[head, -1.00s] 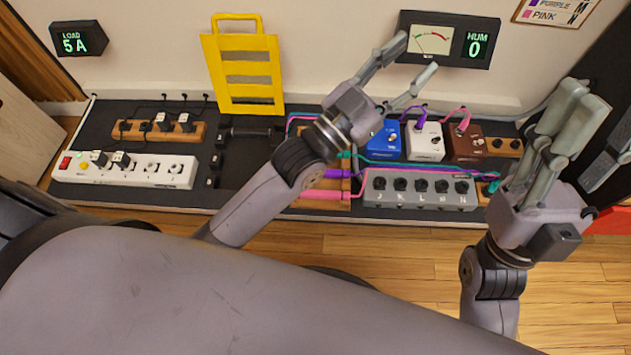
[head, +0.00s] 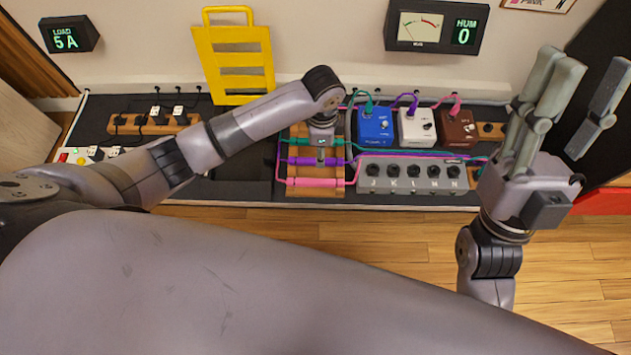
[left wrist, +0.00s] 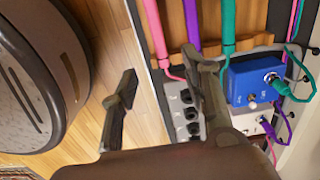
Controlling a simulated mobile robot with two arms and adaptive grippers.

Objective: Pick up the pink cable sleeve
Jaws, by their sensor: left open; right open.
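The pink cable sleeve (head: 312,182) lies across the wooden block nearest the front, in line with a purple sleeve (head: 300,161) and a teal one behind it. In the left wrist view the pink sleeve (left wrist: 153,25) shows at top centre, beside the purple sleeve (left wrist: 192,18) and teal sleeve (left wrist: 228,25). My left gripper (head: 321,150) points down over the block, near the purple and teal sleeves; its fingers are mostly hidden in the head view. The left wrist view shows its fingers (left wrist: 160,70) apart, with nothing between them. My right gripper (head: 590,68) is open and empty at the right.
A grey switch box (head: 415,187) sits right of the block. Blue (head: 374,128), white (head: 416,128) and brown (head: 457,130) pedals stand behind it, with cables running around them. A yellow rack (head: 236,65) leans on the wall. The wooden floor in front is clear.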

